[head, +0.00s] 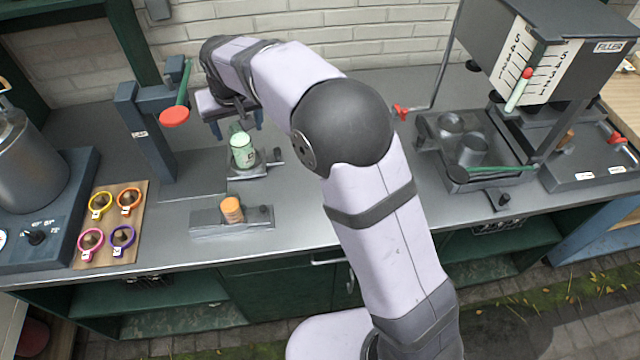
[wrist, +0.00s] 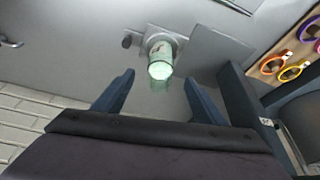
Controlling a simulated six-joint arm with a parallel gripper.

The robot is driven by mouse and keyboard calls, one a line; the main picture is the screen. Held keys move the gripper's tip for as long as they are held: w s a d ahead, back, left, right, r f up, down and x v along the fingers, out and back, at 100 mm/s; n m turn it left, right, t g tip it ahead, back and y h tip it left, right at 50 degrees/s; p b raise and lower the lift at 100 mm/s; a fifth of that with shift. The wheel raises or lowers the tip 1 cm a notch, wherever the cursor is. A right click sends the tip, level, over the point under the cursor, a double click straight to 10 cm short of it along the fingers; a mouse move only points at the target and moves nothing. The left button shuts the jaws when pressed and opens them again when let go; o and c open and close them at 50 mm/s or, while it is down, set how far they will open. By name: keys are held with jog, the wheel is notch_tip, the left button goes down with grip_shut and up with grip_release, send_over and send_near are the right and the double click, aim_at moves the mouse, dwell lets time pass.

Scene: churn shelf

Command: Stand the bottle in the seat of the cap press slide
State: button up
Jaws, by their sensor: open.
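The bottle (head: 243,150), pale green and translucent with a light label, stands upright on the small grey slide (head: 268,162) of the cap press (head: 150,130). In the wrist view the bottle (wrist: 160,66) rises from the slide plate (wrist: 152,36), seen from above. Its base appears to be within the seat, but the exact fit is hidden. My gripper (head: 237,124) is behind the bottle and open. In the wrist view its two blue fingers (wrist: 158,88) are spread wide on either side, apart from the bottle, with nothing between the tips.
An orange cap-like piece (head: 232,210) sits on a grey block in front of the slide. A board with several coloured rings (head: 113,222) and a metal pot (head: 30,165) are at left. The filler (head: 540,60) stands at right. The red press knob (head: 174,117) is close left of my gripper.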

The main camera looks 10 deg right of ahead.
jog(key=s+d+f+m+g, duration=0.15)
jog(key=s+d+f, duration=0.25)
jog(key=s+d, duration=1.05)
jog(key=s+d+f+g, duration=0.1)
jog(key=s+d, duration=0.3)
jog(key=s, duration=0.4)
jog(key=s+d+f+g, duration=0.2)
jog(key=s+d+f, duration=0.1)
jog(key=s, duration=0.4)
jog(key=shift+s+d+f+m+h, duration=0.35)
jog(key=shift+s+d+f+h, duration=0.05)
jog(key=shift+d, duration=0.45)
